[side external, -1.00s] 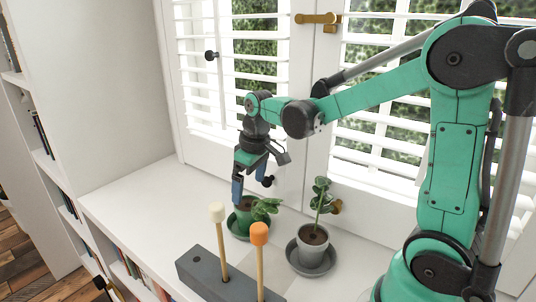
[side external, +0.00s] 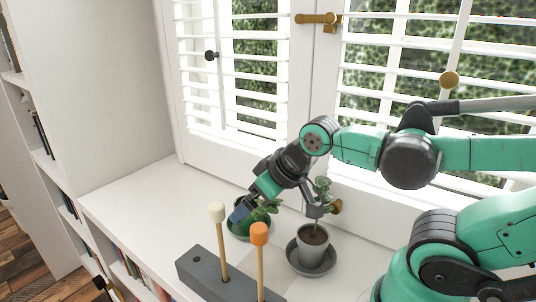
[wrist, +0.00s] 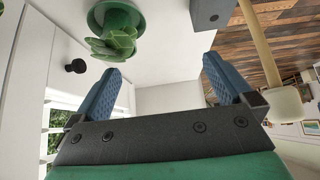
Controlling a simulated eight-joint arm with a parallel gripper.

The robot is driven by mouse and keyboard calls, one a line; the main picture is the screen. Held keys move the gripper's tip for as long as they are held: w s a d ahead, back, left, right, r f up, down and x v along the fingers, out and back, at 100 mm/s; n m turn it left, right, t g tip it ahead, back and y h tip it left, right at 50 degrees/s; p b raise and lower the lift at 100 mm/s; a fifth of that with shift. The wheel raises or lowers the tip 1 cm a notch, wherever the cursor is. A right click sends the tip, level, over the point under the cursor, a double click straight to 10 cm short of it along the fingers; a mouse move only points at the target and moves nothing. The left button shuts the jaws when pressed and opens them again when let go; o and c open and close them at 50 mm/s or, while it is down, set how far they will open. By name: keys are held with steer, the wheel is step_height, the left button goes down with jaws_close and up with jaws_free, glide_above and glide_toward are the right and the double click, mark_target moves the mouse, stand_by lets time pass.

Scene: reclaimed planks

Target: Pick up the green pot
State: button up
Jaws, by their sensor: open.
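The green pot (wrist: 118,18) holds a leafy plant (wrist: 112,50) and stands on a green saucer (side external: 236,235) on the white sill. My gripper (side external: 243,211) is tilted and hides most of the pot in the side view. In the wrist view my gripper (wrist: 161,64) is open, with two blue fingers apart and nothing between them. The pot is beyond the fingertips, near the left finger's end, with the leaves closest. I cannot tell whether a finger touches the leaves.
A grey pot with a plant (side external: 313,236) stands on a grey saucer just right of my gripper. In front is a grey block (side external: 205,273) with upright sticks, white-topped (side external: 217,212) and orange-topped (side external: 259,233). Shutters stand behind; the sill's left is clear.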

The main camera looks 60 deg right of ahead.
steer(key=w+d+f+n+g, duration=0.1)
steer(key=w+d+n, duration=0.1)
steer(key=w+d+f+n+g+y, duration=0.1)
steer(key=w+d+f+n+g, duration=0.1)
steer(key=d, duration=0.1)
steer(key=w+d+f+n+g, duration=0.1)
steer(key=w+d+n, duration=0.1)
steer(key=w+d, duration=0.1)
steer(key=shift+f+n+y, duration=0.15)
steer(key=shift+n+y, duration=0.15)
steer(key=shift+w+f+g, duration=0.15)
steer(key=shift+f+g, duration=0.15)
steer(key=shift+f, duration=0.25)
steer(key=shift+x, duration=2.35)
jaws_close()
